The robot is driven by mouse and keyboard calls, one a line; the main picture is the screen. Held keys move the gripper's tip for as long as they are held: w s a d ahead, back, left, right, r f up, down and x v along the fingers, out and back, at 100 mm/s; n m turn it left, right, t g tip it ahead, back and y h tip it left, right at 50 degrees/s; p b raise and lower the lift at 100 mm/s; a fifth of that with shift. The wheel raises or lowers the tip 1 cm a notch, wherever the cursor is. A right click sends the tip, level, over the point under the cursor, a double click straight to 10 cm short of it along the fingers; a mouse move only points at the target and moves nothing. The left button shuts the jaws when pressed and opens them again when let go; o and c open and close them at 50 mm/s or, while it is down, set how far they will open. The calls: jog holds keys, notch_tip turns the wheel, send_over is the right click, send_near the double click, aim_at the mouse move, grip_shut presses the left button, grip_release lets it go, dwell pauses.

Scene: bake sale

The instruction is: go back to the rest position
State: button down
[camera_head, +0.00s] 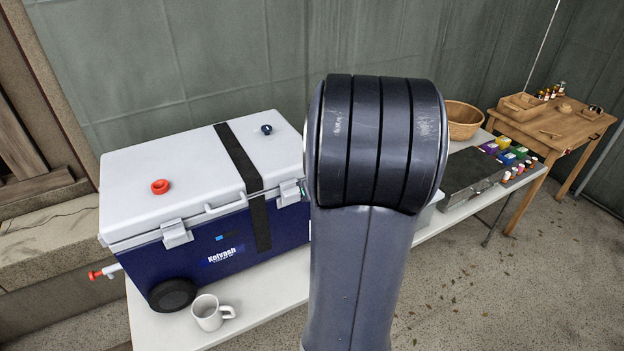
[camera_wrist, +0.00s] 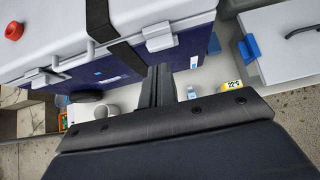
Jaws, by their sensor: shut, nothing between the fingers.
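My gripper (camera_wrist: 160,86) shows in the wrist view. Its two dark fingers are together with nothing between them. They point toward the front of a blue and white cooler (camera_wrist: 130,68); I cannot tell the exact gap. In the head view my raised arm stands in the middle of the picture and the gripper itself is hidden. The cooler (camera_head: 180,245) stands with its lid closed on a white table, left of my arm.
A white mug (camera_head: 208,312) stands before the cooler on the white table (camera_head: 262,305). Right of my arm are a wooden bowl (camera_head: 462,119), a dark grey case (camera_head: 472,175) and several small coloured boxes. A wooden table (camera_head: 568,128) stands farther back.

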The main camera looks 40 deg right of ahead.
jog(key=shift+s+r, duration=0.1)
jog(key=shift+r, duration=0.2)
jog(key=shift+f, duration=0.15)
